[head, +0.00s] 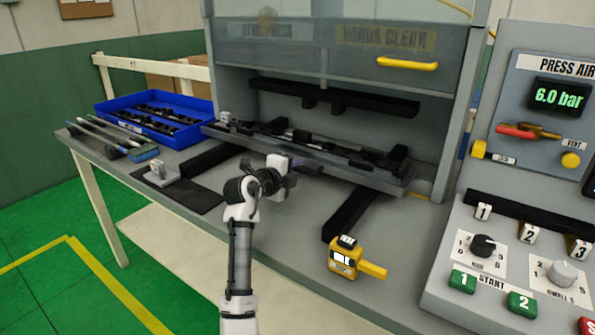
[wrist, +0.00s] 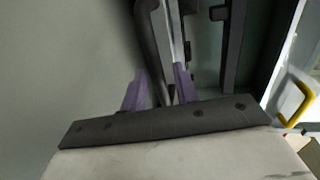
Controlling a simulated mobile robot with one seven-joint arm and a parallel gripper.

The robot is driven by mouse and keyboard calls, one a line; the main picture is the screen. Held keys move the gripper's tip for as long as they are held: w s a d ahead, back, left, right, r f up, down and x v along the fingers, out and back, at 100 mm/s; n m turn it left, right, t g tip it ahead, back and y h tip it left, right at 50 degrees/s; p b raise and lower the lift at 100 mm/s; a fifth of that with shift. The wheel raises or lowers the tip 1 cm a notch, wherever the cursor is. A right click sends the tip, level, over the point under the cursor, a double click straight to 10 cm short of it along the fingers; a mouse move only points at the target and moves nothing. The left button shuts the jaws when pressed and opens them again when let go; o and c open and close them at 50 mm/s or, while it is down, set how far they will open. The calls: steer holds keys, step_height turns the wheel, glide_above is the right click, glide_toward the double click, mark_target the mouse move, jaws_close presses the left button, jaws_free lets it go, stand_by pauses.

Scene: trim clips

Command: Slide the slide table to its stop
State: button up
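The slide table (head: 372,183) is a long grey plate carrying a row of black trim parts. It sits on two dark rails, partly under the press opening in the head view. My gripper (head: 301,166) is at the middle of its front edge, where my wrist hides part of it. In the wrist view, the two purple fingers (wrist: 160,82) stand apart on either side of a dark curved bar (wrist: 151,42), which looks like the table's handle. I cannot tell whether the fingers press on it.
The dark rails (head: 348,212) run toward the bench front. A blue bin (head: 160,112) and a small fixture (head: 160,174) are at left. The raised guard with its yellow handle (head: 408,63) is above. The control panel (head: 465,212) is at right.

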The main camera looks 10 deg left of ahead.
steer(key=b+v, duration=0.2)
steer(key=v, duration=1.1)
steer(key=shift+b, duration=0.4)
